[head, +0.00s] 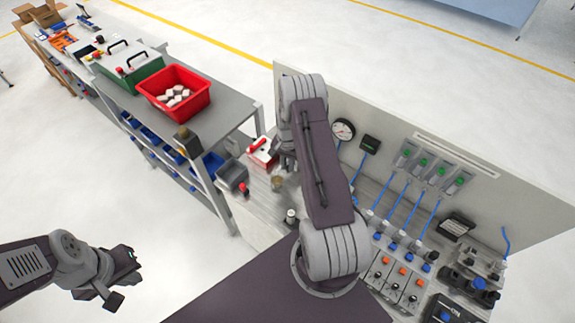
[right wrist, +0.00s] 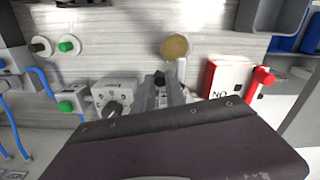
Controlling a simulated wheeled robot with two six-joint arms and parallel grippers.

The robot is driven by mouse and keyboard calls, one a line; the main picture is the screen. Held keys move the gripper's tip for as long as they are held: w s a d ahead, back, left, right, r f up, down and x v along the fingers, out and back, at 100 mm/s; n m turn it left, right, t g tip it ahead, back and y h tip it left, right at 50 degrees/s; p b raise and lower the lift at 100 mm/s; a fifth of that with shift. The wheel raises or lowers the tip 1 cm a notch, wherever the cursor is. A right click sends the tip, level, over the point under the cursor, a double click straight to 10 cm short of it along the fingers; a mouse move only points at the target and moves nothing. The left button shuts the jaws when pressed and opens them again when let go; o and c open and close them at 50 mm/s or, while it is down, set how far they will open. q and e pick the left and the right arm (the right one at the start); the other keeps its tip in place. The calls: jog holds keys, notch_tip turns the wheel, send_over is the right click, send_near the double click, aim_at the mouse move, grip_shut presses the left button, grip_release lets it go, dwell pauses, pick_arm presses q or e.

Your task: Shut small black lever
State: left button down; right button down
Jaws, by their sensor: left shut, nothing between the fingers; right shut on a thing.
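My right gripper (right wrist: 163,88) is shut on a small black piece (right wrist: 160,78), which looks like the small black lever; its body is mostly hidden by the fingers and my wrist. In the head view, my right gripper (head: 284,152) is over the far left end of the workbench, close to a red and white box (head: 262,151) and partly covered by my own arm. My left gripper (head: 124,266) is shut and empty, out over bare floor at the lower left.
In the right wrist view, a grey box with a dark knob (right wrist: 113,105) stands just left of the fingers. A tan disc (right wrist: 174,47) is beyond them. The red box (right wrist: 229,77) is to the right. A shelf carries a red bin (head: 175,93). An upright panel (head: 440,140) backs the bench.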

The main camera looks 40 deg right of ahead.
jog(key=shift+d+n+b, duration=0.35)
jog(key=shift+n+b, duration=0.35)
jog(key=shift+n, duration=0.35)
jog(key=shift+d+n+b, duration=0.4)
jog(key=shift+n+b, duration=0.25)
jog(key=shift+n, duration=0.35)
jog(key=shift+d+n+b, duration=0.35)
jog(key=shift+n+b, duration=0.35)
jog(key=shift+n, duration=0.35)
jog(key=c, duration=1.4)
grip_release()
jog(key=shift+w, duration=0.1)
jog(key=shift+o, duration=0.2)
notch_tip(320, 180, up, 9)
jog(key=b, duration=0.2)
jog(key=shift+b, duration=0.35)
